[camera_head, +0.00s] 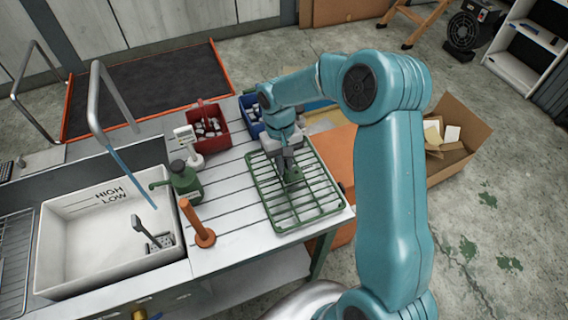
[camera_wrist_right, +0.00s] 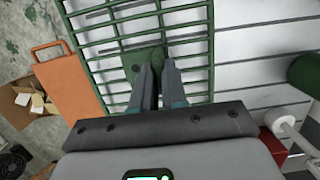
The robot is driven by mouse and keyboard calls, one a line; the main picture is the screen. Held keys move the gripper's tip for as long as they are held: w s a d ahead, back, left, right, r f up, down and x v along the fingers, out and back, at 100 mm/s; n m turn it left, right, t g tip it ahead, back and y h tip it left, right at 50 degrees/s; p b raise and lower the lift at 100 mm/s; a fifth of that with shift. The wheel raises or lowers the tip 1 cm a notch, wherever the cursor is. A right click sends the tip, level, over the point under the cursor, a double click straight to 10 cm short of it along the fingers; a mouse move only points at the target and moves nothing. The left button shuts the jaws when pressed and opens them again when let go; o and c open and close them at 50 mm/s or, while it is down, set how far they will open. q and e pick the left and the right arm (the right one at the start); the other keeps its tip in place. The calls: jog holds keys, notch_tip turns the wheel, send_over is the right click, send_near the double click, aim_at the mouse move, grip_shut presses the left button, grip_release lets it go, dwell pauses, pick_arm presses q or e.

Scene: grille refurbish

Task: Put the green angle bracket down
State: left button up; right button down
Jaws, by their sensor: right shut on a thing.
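The green angle bracket (camera_head: 292,175) is in my right gripper (camera_head: 286,164), at the green wire rack (camera_head: 309,219) on the right end of the bench. In the right wrist view the bracket (camera_wrist_right: 146,60) shows as a green plate with a small hole, between and beyond the fingertips (camera_wrist_right: 157,72) of the shut gripper, over the bars of the rack (camera_wrist_right: 190,18). I cannot tell whether the bracket touches the bars. My left gripper is not in view.
A white sink (camera_head: 60,262) is at the left. A green bottle (camera_head: 185,183) and an orange-handled tool (camera_head: 197,228) stand between sink and rack. A red bin (camera_head: 220,141) and a blue bin (camera_head: 246,124) are behind. Grooved bench (camera_head: 225,205) left of the rack is clear.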

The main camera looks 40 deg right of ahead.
jog(key=shift+d+f, duration=0.1)
jog(key=shift+f, duration=0.45)
jog(key=shift+r, duration=0.1)
jog(key=c, duration=1.2)
grip_release()
jog(key=shift+f, duration=0.25)
jog(key=shift+o, duration=0.2)
jog(key=shift+r, duration=0.1)
